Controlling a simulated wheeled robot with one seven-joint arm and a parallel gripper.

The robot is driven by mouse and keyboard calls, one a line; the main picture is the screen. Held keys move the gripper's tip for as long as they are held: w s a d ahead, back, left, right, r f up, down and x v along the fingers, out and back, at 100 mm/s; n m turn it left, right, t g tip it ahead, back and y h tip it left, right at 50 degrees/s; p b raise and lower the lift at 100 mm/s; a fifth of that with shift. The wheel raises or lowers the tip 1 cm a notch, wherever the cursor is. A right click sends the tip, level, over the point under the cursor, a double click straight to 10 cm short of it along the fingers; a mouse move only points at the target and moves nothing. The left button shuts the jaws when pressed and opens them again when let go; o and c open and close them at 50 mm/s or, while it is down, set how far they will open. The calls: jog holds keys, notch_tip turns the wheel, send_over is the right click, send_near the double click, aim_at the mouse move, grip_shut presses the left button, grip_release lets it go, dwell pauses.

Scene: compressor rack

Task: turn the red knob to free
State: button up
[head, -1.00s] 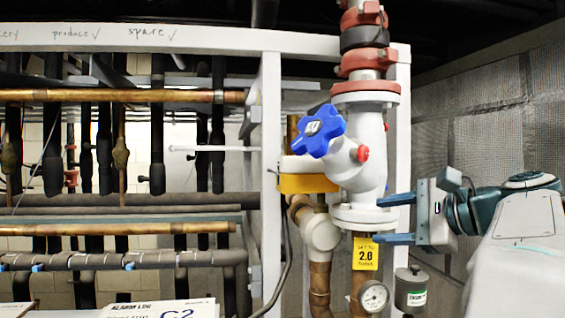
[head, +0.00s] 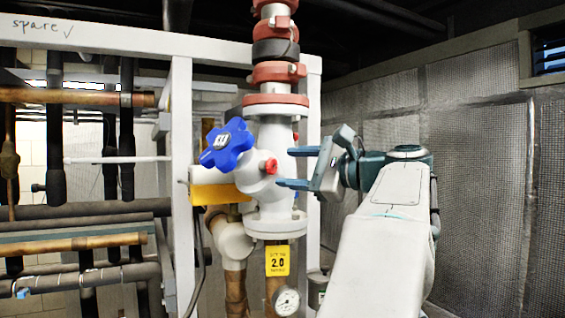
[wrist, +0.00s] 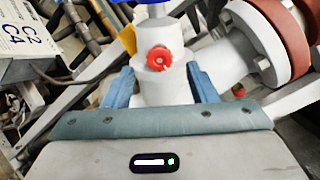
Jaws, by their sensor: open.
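The small red knob (head: 271,166) sits on the side of the white valve body (head: 282,190), right of the blue handwheel (head: 228,145). In the wrist view the red knob (wrist: 159,58) faces me, centred between my fingers and beyond their tips. My gripper (head: 287,168) is open and empty, just right of the knob, with its blue fingers pointing left, one above and one below the knob's height. In the wrist view my gripper (wrist: 160,82) has a finger on each side of the white valve neck. I cannot tell whether the fingers touch the valve.
A yellow tag reading 2.0 (head: 278,261) and a gauge (head: 286,301) hang below the valve. A white frame post (head: 181,180) and copper pipes (head: 75,243) stand to the left. A mesh-covered wall (head: 480,180) is at the right.

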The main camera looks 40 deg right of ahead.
aim_at(274, 166)
jog(key=shift+x, duration=1.55)
jog(key=shift+c, duration=0.3)
jog(key=c, duration=0.9)
